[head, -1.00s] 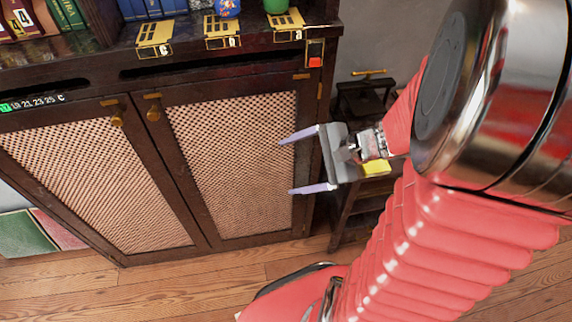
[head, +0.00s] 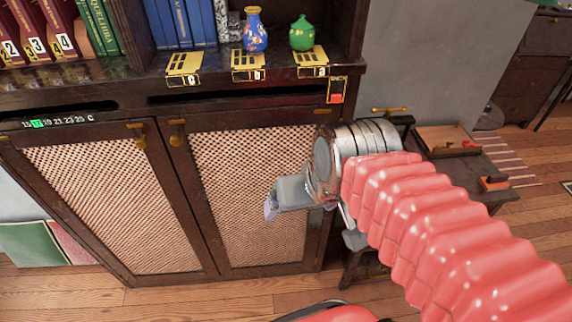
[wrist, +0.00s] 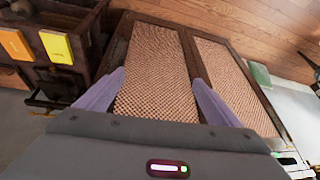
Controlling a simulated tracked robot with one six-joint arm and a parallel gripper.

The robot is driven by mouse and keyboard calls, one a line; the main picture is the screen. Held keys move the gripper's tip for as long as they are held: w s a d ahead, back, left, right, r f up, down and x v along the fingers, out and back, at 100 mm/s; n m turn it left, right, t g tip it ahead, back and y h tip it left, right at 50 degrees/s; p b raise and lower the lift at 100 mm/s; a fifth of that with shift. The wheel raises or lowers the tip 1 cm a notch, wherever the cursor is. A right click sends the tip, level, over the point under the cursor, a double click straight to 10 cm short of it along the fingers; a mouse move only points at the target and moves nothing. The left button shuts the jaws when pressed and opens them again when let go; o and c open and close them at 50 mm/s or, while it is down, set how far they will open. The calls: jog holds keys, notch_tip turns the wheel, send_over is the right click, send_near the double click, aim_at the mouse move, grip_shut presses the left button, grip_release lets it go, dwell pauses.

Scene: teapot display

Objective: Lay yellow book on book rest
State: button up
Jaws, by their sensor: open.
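My gripper (head: 271,207) is open and empty in front of the right cabinet door. Its two pale fingers also show apart in the wrist view (wrist: 158,77). A flat yellow rectangle, which looks like the yellow book (wrist: 57,47), is at the upper left of the wrist view, against dark wooden furniture, away from the fingers. In the head view my arm hides that spot. A dark stand with a brass bar (head: 388,110), right of the cabinet, may be the book rest; its bar (wrist: 45,112) also shows in the wrist view. Its lower part is hidden by my arm.
An orange rectangle (wrist: 15,43) is beside the yellow one. The dark cabinet (head: 187,190) has two mesh doors. A blue vase (head: 255,32) and a green vase (head: 302,35) stand on its shelf. A low table (head: 470,165) is at right. Wooden floor shows below.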

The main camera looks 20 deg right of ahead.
jog(key=shift+d+r+n+t+h, duration=0.1)
jog(key=shift+r+n+t+h, duration=0.3)
jog(key=shift+r, duration=0.45)
jog(key=shift+o, duration=0.5)
jog(key=shift+s, duration=0.1)
jog(key=w+d+f, duration=0.3)
jog(key=d+f, duration=0.3)
jog(key=d, duration=0.6)
jog(key=w+d+f+m+g, duration=0.1)
jog(key=w+d+f, duration=0.2)
jog(key=d, duration=1)
jog(key=w+d+f+m, duration=0.1)
jog(key=w+d+f, duration=0.2)
jog(key=d+f, duration=0.6)
jog(key=d, duration=0.3)
jog(key=shift+w+d+h, duration=0.15)
jog(key=shift+d+h, duration=0.05)
jog(key=shift+h, duration=0.2)
